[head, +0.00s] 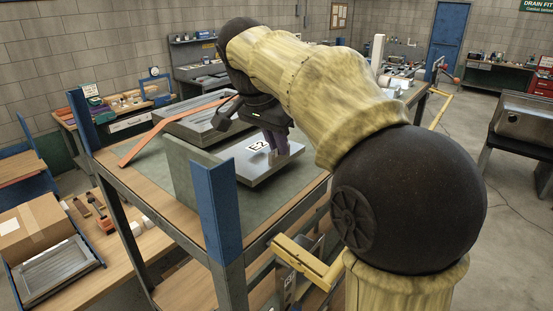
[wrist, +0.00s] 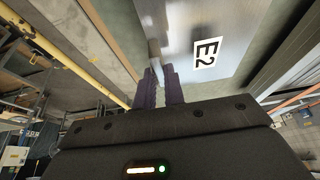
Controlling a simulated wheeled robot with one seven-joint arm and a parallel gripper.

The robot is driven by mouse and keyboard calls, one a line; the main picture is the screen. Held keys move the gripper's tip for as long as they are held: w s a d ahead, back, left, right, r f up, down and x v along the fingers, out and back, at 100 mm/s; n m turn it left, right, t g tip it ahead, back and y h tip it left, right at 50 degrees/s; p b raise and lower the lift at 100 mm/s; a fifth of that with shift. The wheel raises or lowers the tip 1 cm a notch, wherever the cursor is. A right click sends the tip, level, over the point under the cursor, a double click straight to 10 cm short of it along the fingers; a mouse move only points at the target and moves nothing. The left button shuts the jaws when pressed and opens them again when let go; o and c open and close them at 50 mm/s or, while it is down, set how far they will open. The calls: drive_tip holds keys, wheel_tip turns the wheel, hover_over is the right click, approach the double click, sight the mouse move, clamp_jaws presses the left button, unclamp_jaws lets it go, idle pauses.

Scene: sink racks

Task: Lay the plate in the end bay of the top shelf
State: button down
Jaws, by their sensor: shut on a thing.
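The plate (head: 276,173) is a flat grey metal slab with a white "E2" label, level over the green-topped top shelf (head: 241,198). I cannot tell whether it touches the shelf. My gripper (head: 275,154) is shut on the plate by a small upright metal grip near its right edge. In the wrist view the purple fingertips (wrist: 160,72) close around that grip, and the plate (wrist: 178,24) with its label extends ahead. An upright grey-green divider (head: 183,170) stands left of the plate. My arm hides the shelf's right end.
A grey metal tray (head: 180,124) lies behind the plate, with an orange strip (head: 165,130) along it. A blue corner post (head: 218,210) rises at the shelf's front. A yellow rail (head: 308,262) projects below the shelf edge. A cardboard box (head: 40,228) sits lower left.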

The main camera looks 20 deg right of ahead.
sight(275, 157)
drive_tip(key=shift+f+p, duration=0.3)
drive_tip(key=shift+f, duration=1.75)
drive_tip(key=shift+f, duration=0.1)
drive_tip(key=c, duration=1.5)
unclamp_jaws()
drive_tip(key=shift+a+r, duration=0.15)
drive_tip(key=shift+r, duration=0.05)
drive_tip(key=v, duration=1)
drive_tip(key=shift+s+r+b, duration=0.1)
drive_tip(key=shift+r+b, duration=0.1)
drive_tip(key=shift+b, duration=0.15)
drive_tip(key=shift+s+a+r, duration=0.1)
drive_tip(key=shift+s+r, duration=0.1)
drive_tip(key=shift+r, duration=0.45)
